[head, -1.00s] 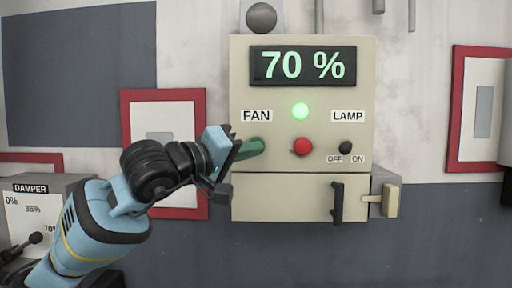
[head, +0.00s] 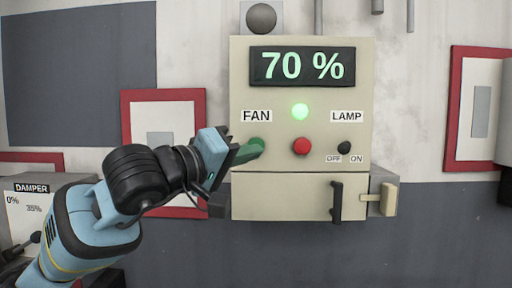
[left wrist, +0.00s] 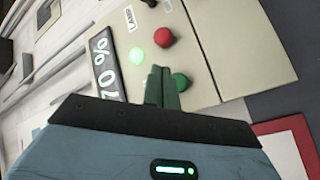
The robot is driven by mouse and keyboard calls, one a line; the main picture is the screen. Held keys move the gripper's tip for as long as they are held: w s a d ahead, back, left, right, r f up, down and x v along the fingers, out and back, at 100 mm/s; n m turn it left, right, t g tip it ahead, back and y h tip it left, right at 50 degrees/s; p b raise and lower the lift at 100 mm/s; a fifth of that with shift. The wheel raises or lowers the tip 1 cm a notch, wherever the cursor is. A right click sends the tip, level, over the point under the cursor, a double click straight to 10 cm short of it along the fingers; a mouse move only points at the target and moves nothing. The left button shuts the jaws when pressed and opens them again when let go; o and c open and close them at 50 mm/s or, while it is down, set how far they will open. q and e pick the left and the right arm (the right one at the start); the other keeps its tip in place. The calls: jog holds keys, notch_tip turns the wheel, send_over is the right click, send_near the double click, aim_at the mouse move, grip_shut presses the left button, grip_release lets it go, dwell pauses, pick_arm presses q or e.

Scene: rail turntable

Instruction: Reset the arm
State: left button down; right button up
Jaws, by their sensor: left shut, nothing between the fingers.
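My left gripper (head: 249,151) is in front of the beige panel (head: 300,200), its green fingers shut and empty. Its tips overlap the lower left of the green button (head: 257,143) under the FAN label; I cannot tell if they touch. In the left wrist view the closed fingers (left wrist: 160,75) point at the panel, with the green button (left wrist: 181,81) just right of them. A red button (head: 302,146) and a lit green lamp (head: 300,111) are to the right. The display (head: 303,66) reads 70 %. My right gripper is not in view.
A black knob (head: 344,147) sits above OFF and ON marks under the LAMP label. A black handle (head: 337,201) and a beige lever (head: 389,199) stick out lower right. A DAMPER box (head: 25,205) with a black lever stands at the left, behind my arm.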

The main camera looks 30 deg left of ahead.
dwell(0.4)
pick_arm(q)
jog(key=s+d+f+n+g+h, duration=0.1)
jog(key=d+f+n+g+h, duration=0.45)
jog(key=f, duration=0.55)
jog(key=s+d+f+n+g+h, duration=0.25)
jog(key=d+f+n+h, duration=0.35)
jog(key=d+f+n, duration=0.45)
jog(key=s+a+f+n+t+y, duration=0.2)
jog(key=a+f+n+y, duration=0.2)
jog(key=f+n, duration=0.7)
jog(key=s+a+f+n+t+y, duration=0.3)
jog(key=f+n+y, duration=0.2)
jog(key=f+n, duration=0.65)
jog(key=s+a+f+n+t+y, duration=0.2)
jog(key=a+f+n+y, duration=0.2)
jog(key=f+n, duration=0.7)
jog(key=s+f+n+g+y, duration=0.1)
jog(key=s+f+n+g, duration=0.3)
jog(key=s+f+n, duration=0.3)
jog(key=s+f+n+g+y, duration=0.2)
jog(key=s+f+n, duration=0.5)
jog(key=s, duration=0.6)
jog(key=shift+s+f+n+g+p, duration=0.3)
jog(key=shift+s+f+n+g, duration=0.05)
jog(key=shift+f+g, duration=0.5)
